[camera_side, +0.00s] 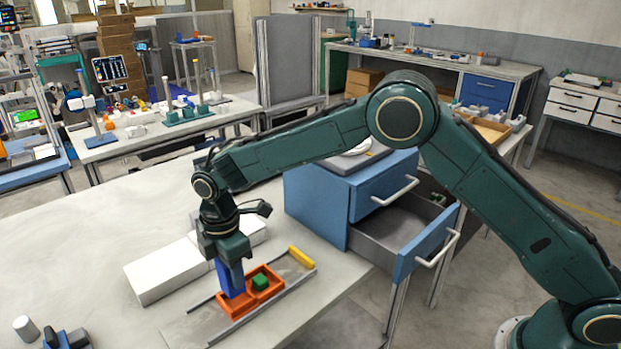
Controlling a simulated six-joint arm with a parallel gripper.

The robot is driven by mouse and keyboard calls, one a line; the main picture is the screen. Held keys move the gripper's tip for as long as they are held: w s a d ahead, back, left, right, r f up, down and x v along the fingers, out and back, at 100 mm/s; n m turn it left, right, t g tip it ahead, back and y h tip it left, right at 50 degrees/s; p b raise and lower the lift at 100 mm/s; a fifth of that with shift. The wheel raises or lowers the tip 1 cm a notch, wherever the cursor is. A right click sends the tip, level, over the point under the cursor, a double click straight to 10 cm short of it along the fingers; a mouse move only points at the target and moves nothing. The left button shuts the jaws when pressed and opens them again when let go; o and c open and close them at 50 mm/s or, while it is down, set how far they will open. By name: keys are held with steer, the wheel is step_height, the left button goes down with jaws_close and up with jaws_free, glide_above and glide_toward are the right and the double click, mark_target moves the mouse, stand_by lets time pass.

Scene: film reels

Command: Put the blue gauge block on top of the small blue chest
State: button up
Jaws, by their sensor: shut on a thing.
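My gripper (226,254) points down over the table and is shut on the blue gauge block (231,280). The block is upright, with its lower end at the left compartment of a small orange tray (238,309). I cannot tell whether it touches the tray floor. The small blue chest (316,203) stands to the right, behind the tray. Its upper drawer is closed and its lower drawer (420,246) is pulled open toward the right. A grey plate with a pale round thing lies on the chest top, partly hidden by my arm.
A green block (260,282) sits in the tray's right compartment. A yellow block (301,257) lies at the far end of the grey rails (270,310). White boxes (165,272) lie behind the tray.

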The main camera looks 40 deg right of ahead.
steer(key=shift+f, duration=1.75)
steer(key=shift+f, duration=0.2)
steer(key=o, duration=1.1)
steer(key=shift+r, duration=0.1)
step_height(320, 180, up, 13)
steer(key=shift+a+f, duration=0.1)
steer(key=shift+a, duration=0.05)
steer(key=shift+r, duration=0.45)
